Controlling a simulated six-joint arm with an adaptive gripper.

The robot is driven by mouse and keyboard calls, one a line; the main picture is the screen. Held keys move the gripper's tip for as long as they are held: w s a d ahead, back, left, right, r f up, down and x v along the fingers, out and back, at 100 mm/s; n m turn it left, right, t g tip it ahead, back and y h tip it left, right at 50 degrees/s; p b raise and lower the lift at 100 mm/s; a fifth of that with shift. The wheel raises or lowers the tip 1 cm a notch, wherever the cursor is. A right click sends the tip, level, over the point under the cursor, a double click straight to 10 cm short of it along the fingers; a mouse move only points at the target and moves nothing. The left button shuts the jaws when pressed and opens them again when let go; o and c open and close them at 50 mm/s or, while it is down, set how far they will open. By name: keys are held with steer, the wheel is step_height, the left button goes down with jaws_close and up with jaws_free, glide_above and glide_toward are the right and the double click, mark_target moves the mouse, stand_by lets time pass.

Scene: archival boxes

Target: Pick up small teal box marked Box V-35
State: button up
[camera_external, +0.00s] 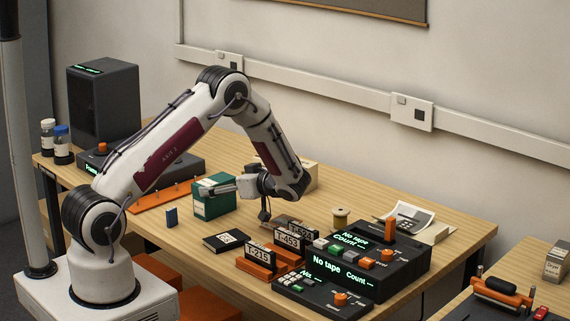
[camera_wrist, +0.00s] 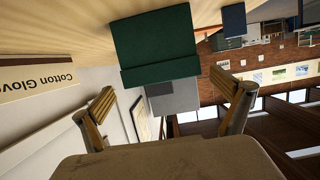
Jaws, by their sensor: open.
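A small teal box (camera_external: 209,205) stands on the wooden table in the external view, left of my gripper (camera_external: 236,203). A white marking shows on its front but is too small to read. In the wrist view, which is upside down, the teal box (camera_wrist: 155,42) lies ahead, between the lines of the two fingers and beyond their tips. My gripper (camera_wrist: 165,92) is open and empty there, its fingers spread wide. In the external view one finger overlaps the box's upper part; the wrist view shows a gap between box and fingers.
A cream box labelled Cotton Gloves (camera_wrist: 38,82) stands on one side of my gripper. An orange tray (camera_external: 150,203) lies left.

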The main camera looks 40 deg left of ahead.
mark_target(214, 180)
steer(key=shift+x, duration=2.25)
steer(key=shift+s+f, duration=0.1)
steer(key=shift+s, duration=0.05)
steer(key=shift+c, duration=0.4)
steer(key=c, duration=1.3)
steer(key=shift+r, duration=5.05)
